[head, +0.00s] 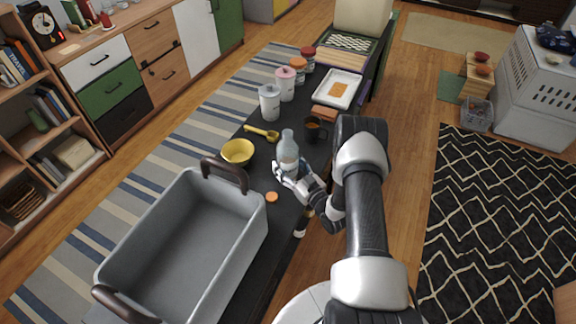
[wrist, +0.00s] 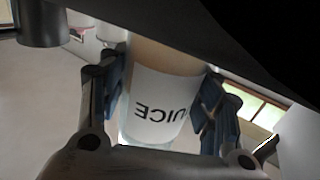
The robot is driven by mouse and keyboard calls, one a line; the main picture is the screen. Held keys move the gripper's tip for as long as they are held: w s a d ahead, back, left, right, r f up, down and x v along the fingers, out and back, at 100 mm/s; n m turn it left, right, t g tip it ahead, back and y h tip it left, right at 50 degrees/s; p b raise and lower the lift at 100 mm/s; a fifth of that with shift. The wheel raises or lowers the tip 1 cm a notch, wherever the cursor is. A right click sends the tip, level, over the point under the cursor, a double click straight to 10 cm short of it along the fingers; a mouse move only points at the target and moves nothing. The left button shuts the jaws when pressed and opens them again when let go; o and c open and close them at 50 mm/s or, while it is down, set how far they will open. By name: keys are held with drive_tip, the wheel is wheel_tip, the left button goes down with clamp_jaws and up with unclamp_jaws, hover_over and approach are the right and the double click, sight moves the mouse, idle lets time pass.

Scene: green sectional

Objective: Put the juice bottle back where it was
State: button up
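The juice bottle (head: 288,150) is clear with a pale label and stands upright over the dark counter (head: 262,158). My gripper (head: 287,174) is around its lower part. In the wrist view the bottle (wrist: 162,100) fills the space between the two fingers, and part of the word JUICE reads upside down on its white label. The blue finger pads (wrist: 208,112) lie against both sides of it, so my gripper is shut on it. The bottle's base is hidden by my gripper, and I cannot tell whether it touches the counter.
A large grey bin (head: 190,235) with brown handles stands at the near left. Around the bottle are a yellow bowl (head: 237,152), a yellow scoop (head: 262,133), a dark mug (head: 313,128) and an orange disc (head: 271,197). Canisters (head: 269,102) and a white tray (head: 338,89) stand farther back.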

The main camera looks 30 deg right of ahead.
drive_tip(key=o, duration=0.4)
drive_tip(key=shift+r, duration=0.1)
drive_tip(key=shift+r+p, duration=0.2)
drive_tip(key=shift+p, duration=0.1)
drive_tip(key=s, duration=0.4)
drive_tip(key=s+d+p, duration=0.1)
drive_tip(key=s, duration=0.3)
drive_tip(key=s+p, duration=0.1)
drive_tip(key=s, duration=0.3)
drive_tip(key=shift+d+f, duration=0.15)
drive_tip(key=shift+d, duration=0.15)
